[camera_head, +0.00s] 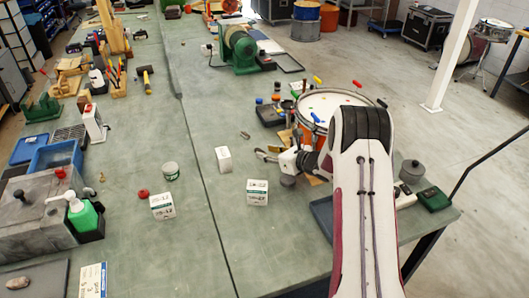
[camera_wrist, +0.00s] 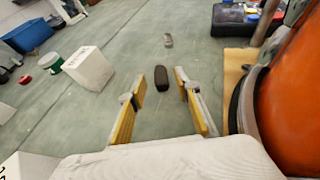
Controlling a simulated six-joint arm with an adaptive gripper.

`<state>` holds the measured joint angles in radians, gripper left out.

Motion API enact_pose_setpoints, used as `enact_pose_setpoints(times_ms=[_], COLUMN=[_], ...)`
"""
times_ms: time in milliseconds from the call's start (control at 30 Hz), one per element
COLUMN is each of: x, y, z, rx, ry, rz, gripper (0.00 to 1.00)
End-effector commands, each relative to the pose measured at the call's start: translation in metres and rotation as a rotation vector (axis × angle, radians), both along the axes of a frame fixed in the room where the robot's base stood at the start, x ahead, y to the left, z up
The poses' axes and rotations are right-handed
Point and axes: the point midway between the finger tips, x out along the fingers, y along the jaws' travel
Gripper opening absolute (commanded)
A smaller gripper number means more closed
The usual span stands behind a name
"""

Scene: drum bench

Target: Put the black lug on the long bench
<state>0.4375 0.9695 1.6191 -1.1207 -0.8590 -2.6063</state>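The black lug (camera_wrist: 162,78) is a small dark, rounded, elongated piece. In the wrist view it appears between the tips of my gripper (camera_wrist: 159,82), whose yellow-padded fingers are apart, with gaps on both sides of the lug. I cannot tell how far it lies below the fingertips. In the head view my gripper (camera_head: 268,154) is low over the long bench (camera_head: 225,240), left of the drum, and I cannot make out the lug there. A smaller grey metal piece (camera_wrist: 168,40) lies beyond the lug; it also shows in the head view (camera_head: 245,135).
The drum (camera_head: 330,105) stands close to the right of my gripper. A white box (camera_head: 224,159) is to its left and another white box (camera_head: 257,192) is nearer the camera. A dark round piece (camera_head: 288,182) lies beside that box. Bench surface at the front centre is clear.

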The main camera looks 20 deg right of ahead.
Motion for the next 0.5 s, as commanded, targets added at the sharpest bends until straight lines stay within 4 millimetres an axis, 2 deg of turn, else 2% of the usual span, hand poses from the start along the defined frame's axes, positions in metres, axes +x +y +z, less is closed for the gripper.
enact_pose_setpoints(times_ms=[500], x=[-0.061], y=[-0.026], z=[0.028], rx=[-0.001], ry=[0.000], rz=[-0.002], gripper=[0.33])
